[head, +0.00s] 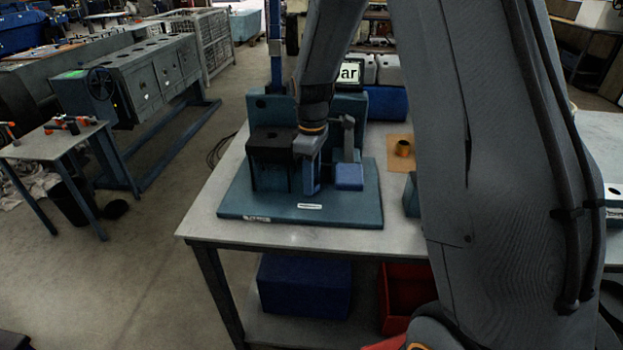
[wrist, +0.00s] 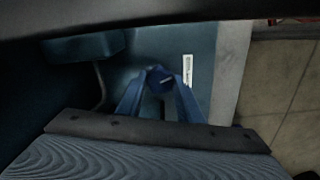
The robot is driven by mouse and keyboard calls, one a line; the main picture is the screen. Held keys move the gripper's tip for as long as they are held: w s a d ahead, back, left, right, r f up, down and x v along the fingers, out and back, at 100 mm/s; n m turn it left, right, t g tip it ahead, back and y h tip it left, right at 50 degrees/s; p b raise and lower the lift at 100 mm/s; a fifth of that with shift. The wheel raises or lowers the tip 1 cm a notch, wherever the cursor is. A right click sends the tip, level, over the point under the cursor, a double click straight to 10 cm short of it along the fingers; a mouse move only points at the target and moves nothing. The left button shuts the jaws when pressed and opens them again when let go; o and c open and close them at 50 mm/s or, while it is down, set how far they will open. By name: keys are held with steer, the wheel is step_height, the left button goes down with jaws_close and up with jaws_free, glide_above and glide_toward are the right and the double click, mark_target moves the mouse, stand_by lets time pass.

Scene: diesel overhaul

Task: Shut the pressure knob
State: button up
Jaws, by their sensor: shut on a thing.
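The pressure knob (wrist: 161,79) is a small round blue knob with a pale mark on its face, seen in the wrist view between the tips of my two blue fingers. My gripper (wrist: 160,92) is shut on it. In the head view my gripper (head: 311,186) points down at the front of the teal test stand, between a dark block (head: 270,148) and a blue pad (head: 349,177). The knob is hidden there behind my fingers. A display (head: 349,73) reading "ar" at its visible part stands behind; my arm covers the rest.
The stand's teal base plate (head: 250,207) lies on a grey table (head: 215,190). A lever-like post (head: 347,135) rises right of my gripper. An orange-brown pad with a ring (head: 402,148) lies farther right. The table's front strip is clear.

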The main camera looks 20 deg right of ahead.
steer(key=m, duration=0.4)
steer(key=shift+p, duration=0.4)
steer(key=o, duration=1)
steer(key=shift+o, duration=0.2)
steer(key=shift+r, duration=0.15)
step_height(320, 180, up, 8)
steer(key=shift+f+b, duration=0.2)
steer(key=shift+b, duration=0.85)
steer(key=shift+r, duration=0.1)
